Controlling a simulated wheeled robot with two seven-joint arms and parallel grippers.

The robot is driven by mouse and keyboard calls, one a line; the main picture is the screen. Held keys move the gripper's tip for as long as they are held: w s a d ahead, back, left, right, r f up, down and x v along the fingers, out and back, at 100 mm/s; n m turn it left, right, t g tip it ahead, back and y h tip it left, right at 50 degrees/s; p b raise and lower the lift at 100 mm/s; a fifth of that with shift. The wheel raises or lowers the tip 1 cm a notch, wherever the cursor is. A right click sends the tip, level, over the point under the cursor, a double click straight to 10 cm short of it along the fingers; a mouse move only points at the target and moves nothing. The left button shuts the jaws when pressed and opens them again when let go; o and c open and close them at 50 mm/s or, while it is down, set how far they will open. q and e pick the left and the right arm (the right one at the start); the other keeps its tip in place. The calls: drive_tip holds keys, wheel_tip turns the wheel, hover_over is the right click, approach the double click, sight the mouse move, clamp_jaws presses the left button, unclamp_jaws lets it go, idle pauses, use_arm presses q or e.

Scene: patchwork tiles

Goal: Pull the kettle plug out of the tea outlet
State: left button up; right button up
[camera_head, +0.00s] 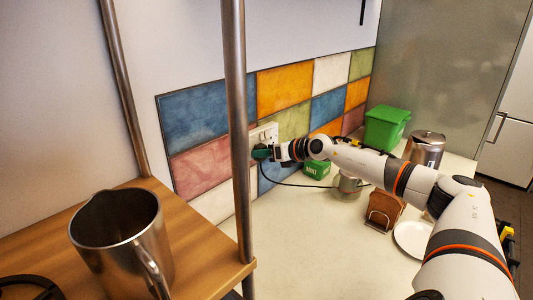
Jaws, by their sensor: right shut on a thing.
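A white outlet (263,134) is on the tiled wall behind the counter. A black cord (300,185) hangs below the gripper and runs right along the counter. A metal canister or kettle (426,146) stands behind my right arm; I cannot tell whether the cord leads to it. My left gripper is not in view.
A green bin (386,127), a small green box (317,169), a brown rack (384,210) and a white plate (413,238) are on the counter (310,240). A metal post (236,120) and a wooden shelf (195,245) with a steel jug (120,240) stand at left.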

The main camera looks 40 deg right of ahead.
sight(263, 159)
drive_tip(key=shift+s+d+b, duration=0.1)
drive_tip(key=shift+s+b, duration=0.8)
drive_tip(key=shift+s, duration=0.1)
idle(0.4)
drive_tip(key=o, duration=0.5)
drive_tip(key=c, duration=0.5)
drive_tip(key=shift+s+d+b, duration=0.1)
drive_tip(key=shift+s+b, duration=1.15)
drive_tip(key=shift+b, duration=1.1)
drive_tip(key=shift+s, duration=0.1)
